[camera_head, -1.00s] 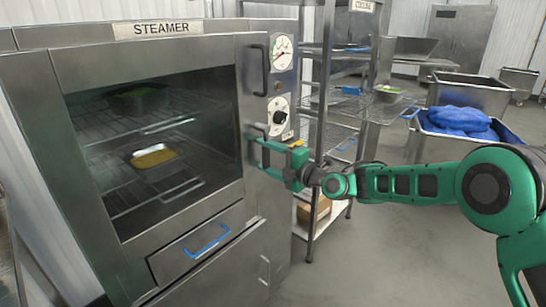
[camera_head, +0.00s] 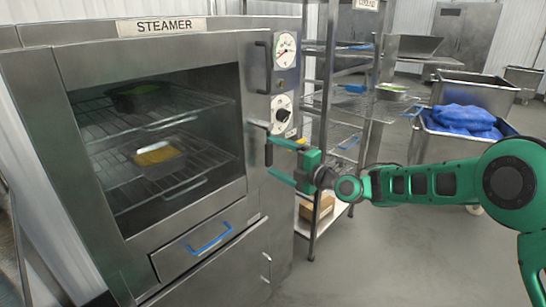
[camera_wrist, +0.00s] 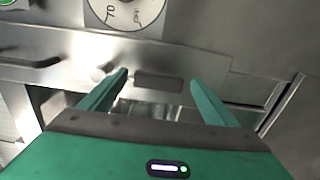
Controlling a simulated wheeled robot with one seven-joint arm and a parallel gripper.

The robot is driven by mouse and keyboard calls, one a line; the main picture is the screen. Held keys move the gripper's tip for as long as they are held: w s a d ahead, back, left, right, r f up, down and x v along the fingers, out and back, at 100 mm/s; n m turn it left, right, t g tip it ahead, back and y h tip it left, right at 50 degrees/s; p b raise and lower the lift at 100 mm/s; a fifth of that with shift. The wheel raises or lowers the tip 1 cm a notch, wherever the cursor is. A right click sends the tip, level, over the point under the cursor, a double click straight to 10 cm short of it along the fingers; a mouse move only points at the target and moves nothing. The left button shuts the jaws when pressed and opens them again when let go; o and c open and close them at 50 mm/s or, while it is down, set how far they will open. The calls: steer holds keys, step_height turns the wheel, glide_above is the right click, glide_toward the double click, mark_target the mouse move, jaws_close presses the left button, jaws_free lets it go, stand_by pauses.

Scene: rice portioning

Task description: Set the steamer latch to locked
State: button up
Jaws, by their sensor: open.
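The steamer (camera_head: 150,52) stands at the left in the head view with its glass door shut. Its latch (camera_head: 268,152) is a small dark upright bar on a metal arm at the door's right edge, below the lower dial. My gripper (camera_head: 268,158) is open, its green fingertips above and below the bar. Contact cannot be told. In the wrist view my gripper (camera_wrist: 158,82) is open too, both fingers spread toward the steamer front, with no held object visible between them. Whether the latch is locked cannot be told.
Pans of food (camera_head: 160,157) sit on racks inside the steamer. A wire shelf rack (camera_head: 330,120) stands close to its right. A bin of blue bags (camera_head: 462,122) is further right. Open floor (camera_head: 370,260) lies in front.

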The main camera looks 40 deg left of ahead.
steer(key=d, duration=0.8)
